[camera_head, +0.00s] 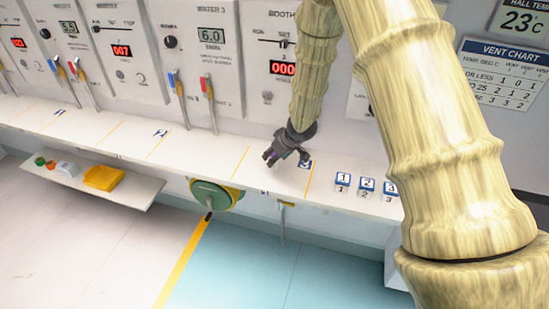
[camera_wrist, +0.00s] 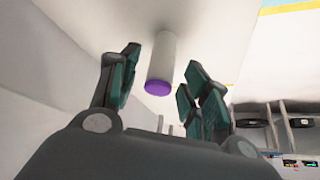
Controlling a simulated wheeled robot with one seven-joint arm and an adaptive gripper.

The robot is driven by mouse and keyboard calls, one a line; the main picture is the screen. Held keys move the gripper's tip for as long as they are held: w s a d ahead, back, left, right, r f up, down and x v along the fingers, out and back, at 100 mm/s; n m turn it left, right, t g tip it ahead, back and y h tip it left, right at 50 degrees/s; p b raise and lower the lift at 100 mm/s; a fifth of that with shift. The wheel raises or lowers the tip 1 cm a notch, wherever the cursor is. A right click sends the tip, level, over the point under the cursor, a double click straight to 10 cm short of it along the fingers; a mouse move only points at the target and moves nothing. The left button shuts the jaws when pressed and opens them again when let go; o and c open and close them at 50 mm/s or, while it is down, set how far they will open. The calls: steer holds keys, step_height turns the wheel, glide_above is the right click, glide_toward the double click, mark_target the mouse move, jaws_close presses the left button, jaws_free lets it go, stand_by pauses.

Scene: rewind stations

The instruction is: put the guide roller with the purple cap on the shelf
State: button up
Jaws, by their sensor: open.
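The guide roller (camera_wrist: 166,55) shows in the wrist view as a pale cylinder with a purple cap (camera_wrist: 157,88). It seems to stand on the white ledge (camera_head: 215,150), its capped end towards the wrist camera. My gripper (camera_wrist: 160,80) is open, with its dark fingers on either side of the roller. I see a gap to each finger, and no grip on it. In the head view my gripper (camera_head: 286,156) is low over the ledge and largely hides the roller. A low white shelf (camera_head: 128,192) juts out below the ledge at left.
Numbered blocks (camera_head: 366,186) stand on the ledge right of my gripper. A green round disc (camera_head: 212,194) sits below the ledge. Levers (camera_head: 208,92) hang from the wall panels behind. The floor in front is clear.

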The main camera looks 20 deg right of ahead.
steer(key=v, duration=1)
steer(key=shift+s+r, duration=0.15)
steer(key=shift+r, duration=0.1)
